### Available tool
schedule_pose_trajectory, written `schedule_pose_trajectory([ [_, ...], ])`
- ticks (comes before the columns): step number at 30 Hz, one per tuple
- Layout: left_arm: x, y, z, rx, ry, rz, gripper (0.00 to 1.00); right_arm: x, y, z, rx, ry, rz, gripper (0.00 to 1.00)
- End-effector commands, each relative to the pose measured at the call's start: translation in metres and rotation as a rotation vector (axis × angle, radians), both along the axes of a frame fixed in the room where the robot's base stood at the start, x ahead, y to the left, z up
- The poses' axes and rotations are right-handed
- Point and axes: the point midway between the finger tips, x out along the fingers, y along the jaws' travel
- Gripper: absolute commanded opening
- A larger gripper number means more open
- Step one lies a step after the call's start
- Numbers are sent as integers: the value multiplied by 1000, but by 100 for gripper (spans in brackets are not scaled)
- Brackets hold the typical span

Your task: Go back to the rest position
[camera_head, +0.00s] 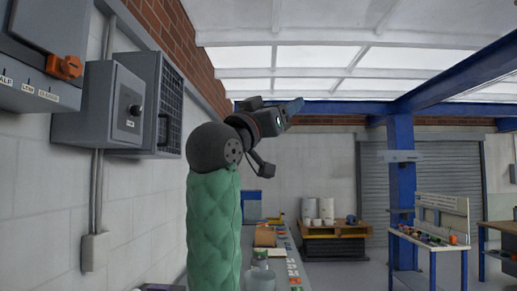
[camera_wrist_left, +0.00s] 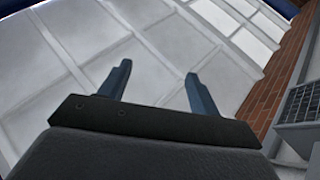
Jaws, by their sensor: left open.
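My left arm, in a green padded sleeve, rises upright in the middle of the head view. Its left gripper (camera_head: 293,107) is raised high and points to the right, against the roof and the blue beam. In the left wrist view, the two blue-grey fingers of the gripper (camera_wrist_left: 158,88) stand apart with nothing between them. Behind them are the pale roof panels and a brick strip, so the gripper points upward. My right gripper is in neither view.
Grey electrical boxes (camera_head: 112,105) hang on the left wall near my arm. A long bench (camera_head: 310,283) with small items runs behind the sleeve. White rolls (camera_head: 326,208) stand on an orange pallet (camera_head: 335,230) at the back. A blue post (camera_head: 402,190) and workbench (camera_head: 463,248) are at right.

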Motion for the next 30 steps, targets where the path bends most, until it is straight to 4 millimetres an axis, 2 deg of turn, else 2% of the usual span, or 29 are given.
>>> schedule_pose_trajectory([
  [1,13,7,-28,31,49,36,63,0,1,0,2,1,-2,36],
  [6,47,29,-119,135,212,142,63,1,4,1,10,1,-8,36],
  [13,70,59,-236,238,419,244,63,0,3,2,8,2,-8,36],
  [20,73,86,-347,309,605,312,63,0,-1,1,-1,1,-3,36],
  [24,67,101,-409,341,704,344,63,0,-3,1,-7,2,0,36],
  [30,51,120,-491,380,823,379,63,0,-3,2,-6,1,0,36],
])
